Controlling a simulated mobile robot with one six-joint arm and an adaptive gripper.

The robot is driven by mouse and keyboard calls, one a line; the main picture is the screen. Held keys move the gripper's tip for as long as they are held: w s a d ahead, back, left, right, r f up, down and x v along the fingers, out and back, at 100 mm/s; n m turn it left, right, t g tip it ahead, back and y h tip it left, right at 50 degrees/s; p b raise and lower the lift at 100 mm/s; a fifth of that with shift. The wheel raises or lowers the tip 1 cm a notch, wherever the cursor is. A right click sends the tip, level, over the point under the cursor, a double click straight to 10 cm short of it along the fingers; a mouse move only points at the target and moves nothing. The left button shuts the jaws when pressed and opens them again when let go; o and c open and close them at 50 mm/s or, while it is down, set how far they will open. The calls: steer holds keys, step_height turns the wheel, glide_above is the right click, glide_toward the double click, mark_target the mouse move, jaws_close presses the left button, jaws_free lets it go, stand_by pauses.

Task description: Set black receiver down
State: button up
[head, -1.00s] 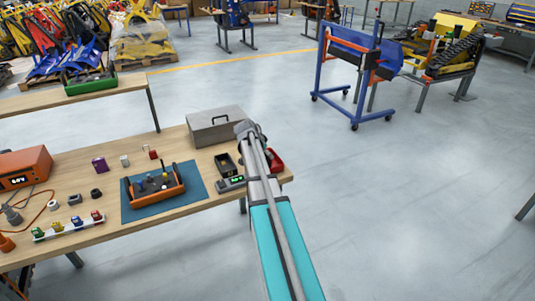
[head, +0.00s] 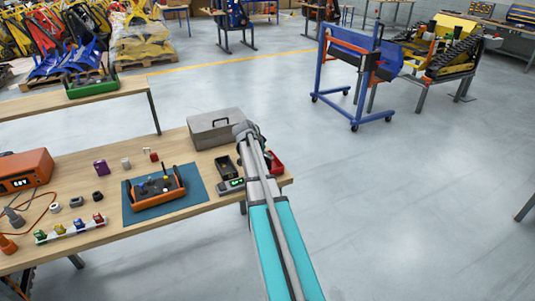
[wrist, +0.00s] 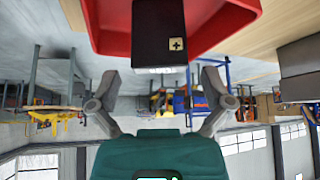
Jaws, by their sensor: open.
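The black receiver (wrist: 160,30) is a dark box with a pale plus mark, seen at the top middle of the wrist view. It appears against the red tray (wrist: 105,35), and I cannot tell whether it rests on the tray's floor. My gripper (wrist: 160,82) is open, its two fingers spread apart below the receiver in the picture, with no visible grip on it. In the head view the red tray (head: 276,163) shows just right of my arm at the table's right end. My arm hides the receiver and the fingers there.
Left of my arm on the wooden table (head: 105,175) are a black bin (head: 225,166), a device with a green display (head: 230,186) and a grey metal case (head: 213,129). An orange tote (head: 157,196) sits on a blue mat (head: 200,190).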

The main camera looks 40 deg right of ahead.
steer(key=w+p+v, duration=0.1)
steer(key=p+v, duration=0.7)
steer(key=v, duration=0.2)
steer(key=shift+s+r, duration=0.25)
steer(key=shift+s, duration=0.3)
steer(key=shift+a, duration=0.15)
stand_by(0.3)
steer(key=s+a+f+n+y, duration=0.1)
steer(key=s+a+n, duration=0.4)
steer(key=a, duration=0.7)
steer(key=s+a+f+n+y, duration=0.1)
steer(key=s+a+n+y, duration=0.2)
steer(key=a, duration=0.9)
steer(key=s+a+f+n+g+y, duration=0.1)
steer(key=s+a+n+y, duration=0.1)
steer(key=s+a+n, duration=0.5)
steer(key=a+n, duration=0.1)
steer(key=a, duration=0.4)
steer(key=shift+s+y, duration=0.3)
steer(key=shift+s, duration=0.1)
